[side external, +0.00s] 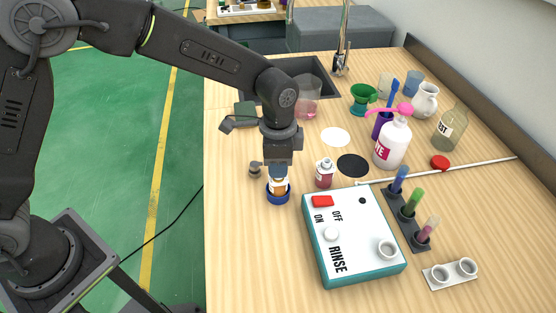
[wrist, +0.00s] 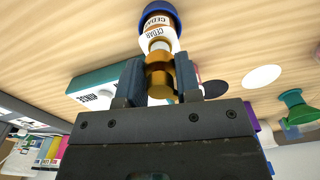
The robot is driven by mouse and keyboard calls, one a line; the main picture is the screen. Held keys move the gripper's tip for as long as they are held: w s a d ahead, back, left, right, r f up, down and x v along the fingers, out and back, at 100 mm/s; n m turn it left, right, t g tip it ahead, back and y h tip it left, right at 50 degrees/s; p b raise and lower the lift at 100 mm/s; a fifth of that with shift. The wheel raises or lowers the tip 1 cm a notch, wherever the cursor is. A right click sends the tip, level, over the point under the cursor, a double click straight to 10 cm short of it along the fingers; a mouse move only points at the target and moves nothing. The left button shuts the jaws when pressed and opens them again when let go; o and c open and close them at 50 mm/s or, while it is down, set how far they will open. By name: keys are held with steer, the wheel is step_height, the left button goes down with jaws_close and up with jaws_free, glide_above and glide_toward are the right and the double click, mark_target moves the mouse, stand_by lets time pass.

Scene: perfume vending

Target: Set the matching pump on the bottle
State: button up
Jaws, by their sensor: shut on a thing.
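My gripper (side external: 278,168) points down over the cedar bottle. In the wrist view, its fingers are shut on a gold pump (wrist: 158,76). The bottle (wrist: 158,36) is amber with a white label reading CEDAR. It stands in a blue round holder (side external: 278,198), whose rim also shows in the wrist view (wrist: 158,9). The pump is in line with the bottle's pale neck and very close to it. I cannot tell whether it is seated. In the side view my fingers hide most of the pump and the bottle's top. A dark grey pump (side external: 255,170) lies just left of the bottle.
A small pink bottle (side external: 324,176) stands close right of my gripper. The teal-sided RINSE box (side external: 350,240) is front right. The table's front left is clear.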

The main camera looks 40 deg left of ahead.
steer(key=shift+f, duration=0.7)
stand_by(1.4)
steer(key=o, duration=1)
steer(key=shift+o, duration=0.4)
steer(key=o, duration=0.4)
steer(key=shift+r, duration=3.7)
steer(key=shift+r, duration=0.1)
